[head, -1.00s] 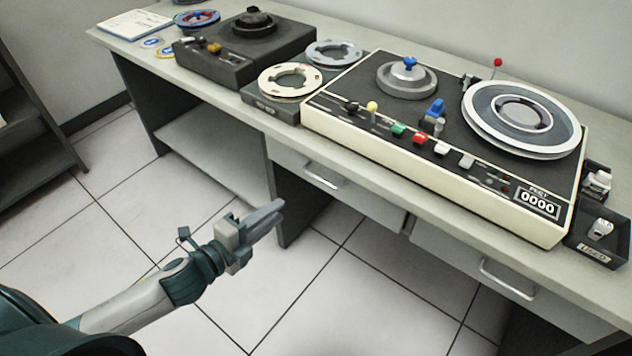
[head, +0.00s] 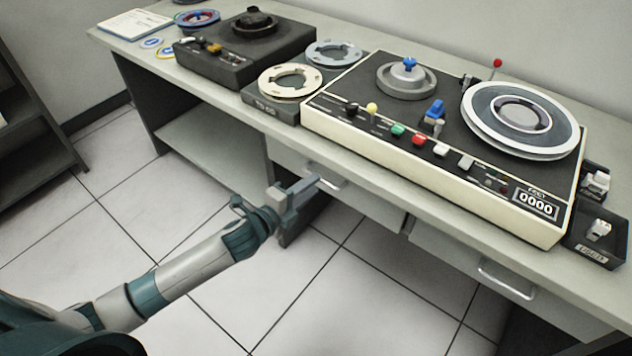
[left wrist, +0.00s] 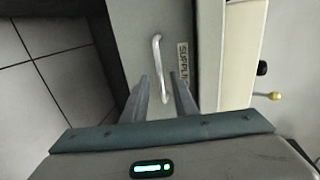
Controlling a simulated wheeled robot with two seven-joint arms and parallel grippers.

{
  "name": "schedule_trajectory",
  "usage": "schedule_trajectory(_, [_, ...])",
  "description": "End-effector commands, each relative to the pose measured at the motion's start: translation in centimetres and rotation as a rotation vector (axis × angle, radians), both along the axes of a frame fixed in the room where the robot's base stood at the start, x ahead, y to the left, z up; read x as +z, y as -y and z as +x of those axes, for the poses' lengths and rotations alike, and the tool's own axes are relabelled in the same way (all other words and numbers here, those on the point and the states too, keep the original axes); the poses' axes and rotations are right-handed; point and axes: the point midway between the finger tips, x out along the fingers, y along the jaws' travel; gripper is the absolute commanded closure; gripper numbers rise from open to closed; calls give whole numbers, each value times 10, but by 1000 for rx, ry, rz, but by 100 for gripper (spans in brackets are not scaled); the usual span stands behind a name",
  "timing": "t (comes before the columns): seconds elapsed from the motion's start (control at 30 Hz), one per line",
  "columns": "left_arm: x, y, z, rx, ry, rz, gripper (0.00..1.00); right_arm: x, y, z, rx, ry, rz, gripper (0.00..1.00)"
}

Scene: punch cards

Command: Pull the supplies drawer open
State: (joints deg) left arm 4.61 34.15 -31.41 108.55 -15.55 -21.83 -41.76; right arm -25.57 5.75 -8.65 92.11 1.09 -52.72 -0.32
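The supplies drawer (head: 363,203) is the left of two drawers under the desk top and looks shut. In the left wrist view the handle (left wrist: 158,62) runs lengthwise ahead of my fingers, beside a label (left wrist: 183,62) that reads "SUPPL" with the rest cut off. My left gripper (head: 312,186) is at the handle in the head view. In the left wrist view its fingers (left wrist: 159,88) are apart, with the handle's near end between them. I cannot tell whether they touch it. My right gripper is not in view.
A second drawer with a handle (head: 508,280) is at the right. A large tape machine (head: 450,150) stands on the desk (head: 230,92) above the drawers. An open lower shelf (head: 215,150) is at the left. The tiled floor in front is clear.

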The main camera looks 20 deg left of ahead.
Motion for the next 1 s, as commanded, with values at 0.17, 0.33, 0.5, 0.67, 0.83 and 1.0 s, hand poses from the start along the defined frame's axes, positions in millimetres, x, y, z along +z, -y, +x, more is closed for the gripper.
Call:
schedule_trajectory(0.17, [-4,7,18,0,0,-2,74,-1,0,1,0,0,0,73])
schedule_trajectory(0.33, [-6,9,25,-1,1,-1,74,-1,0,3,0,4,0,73])
schedule_trajectory(0.5, [-6,10,25,-1,0,-1,74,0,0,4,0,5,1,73])
schedule_trajectory(0.67, [-6,9,25,-1,0,-1,86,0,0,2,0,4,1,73])
schedule_trajectory(0.83, [-6,9,25,0,0,-1,100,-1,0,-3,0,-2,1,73])
schedule_trajectory(1.0, [-6,9,25,0,-1,-1,100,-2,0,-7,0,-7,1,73])
